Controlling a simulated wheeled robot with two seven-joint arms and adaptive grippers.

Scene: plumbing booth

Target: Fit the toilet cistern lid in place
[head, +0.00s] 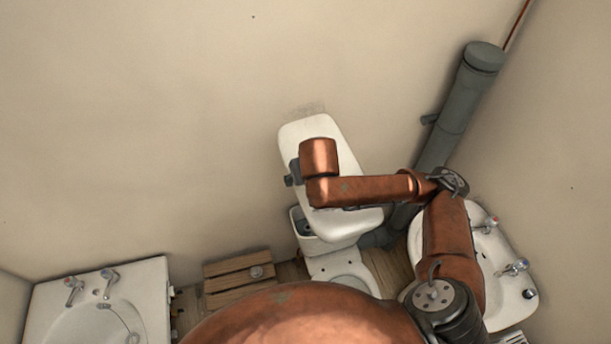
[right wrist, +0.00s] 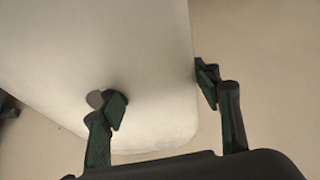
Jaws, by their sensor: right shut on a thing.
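The white cistern lid (head: 300,130) is a slab with rounded corners, held tilted above the cistern in the head view. My right arm partly covers it. My right gripper (head: 291,179) mostly hides behind its own wrist, at the lid's left edge. In the right wrist view my right gripper (right wrist: 162,92) is shut on the lid (right wrist: 150,50), one finger against its face and the other at its edge. The white cistern (head: 318,246) stands below, its top partly uncovered with dark fittings showing inside. The lid hides the rest of its opening. My left gripper is not in view.
The toilet bowl (head: 347,266) is in front of the cistern. A grey soil pipe (head: 455,110) rises to the right, near a washbasin (head: 515,293). Another basin (head: 150,290) stands at left, with a wooden slatted piece (head: 225,269) beside it. The back wall is close behind the lid.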

